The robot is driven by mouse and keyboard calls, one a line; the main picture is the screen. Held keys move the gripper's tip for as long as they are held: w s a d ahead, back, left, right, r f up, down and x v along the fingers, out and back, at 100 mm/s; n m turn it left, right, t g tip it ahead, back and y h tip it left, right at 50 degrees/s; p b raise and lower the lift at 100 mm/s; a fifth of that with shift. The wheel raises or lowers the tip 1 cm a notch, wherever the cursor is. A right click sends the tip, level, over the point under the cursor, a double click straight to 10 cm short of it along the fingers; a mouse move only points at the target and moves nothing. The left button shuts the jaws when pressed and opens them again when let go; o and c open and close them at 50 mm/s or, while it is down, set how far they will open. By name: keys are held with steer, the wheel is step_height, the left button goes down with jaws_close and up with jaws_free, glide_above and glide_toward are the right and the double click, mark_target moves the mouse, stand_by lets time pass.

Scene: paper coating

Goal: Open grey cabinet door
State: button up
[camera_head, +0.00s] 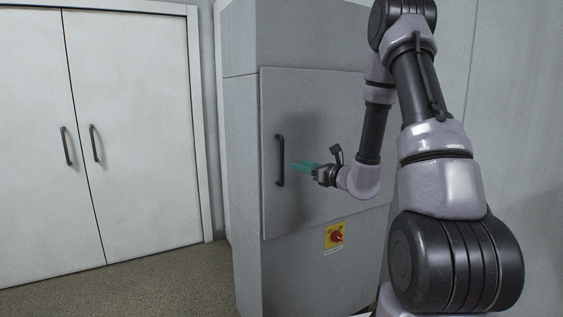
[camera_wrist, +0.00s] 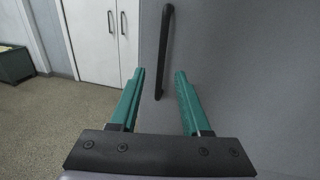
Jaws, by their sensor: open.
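The grey cabinet (camera_head: 245,190) stands in the middle of the head view. Its door (camera_head: 335,110) is shut and carries a black vertical bar handle (camera_head: 280,160) near its left edge. My gripper (camera_head: 297,167) has teal fingers and is just right of the handle in the head view, pointing left toward it. In the wrist view the handle (camera_wrist: 164,50) stands ahead of and between the lines of the two open fingers (camera_wrist: 158,75). Nothing is between the fingers, and I see no contact with the handle.
A yellow plate with a red rotary switch (camera_head: 336,236) is on the cabinet below the door. White double doors (camera_head: 100,130) with black handles stand to the left. The speckled floor (camera_head: 150,280) before them is clear. A dark green box (camera_wrist: 14,64) shows at the wrist view's left edge.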

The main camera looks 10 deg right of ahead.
mark_target(283, 160)
steer(key=x, duration=1)
steer(key=shift+w+f, duration=0.1)
steer(key=shift+w, duration=0.35)
jaws_close()
stand_by(0.9)
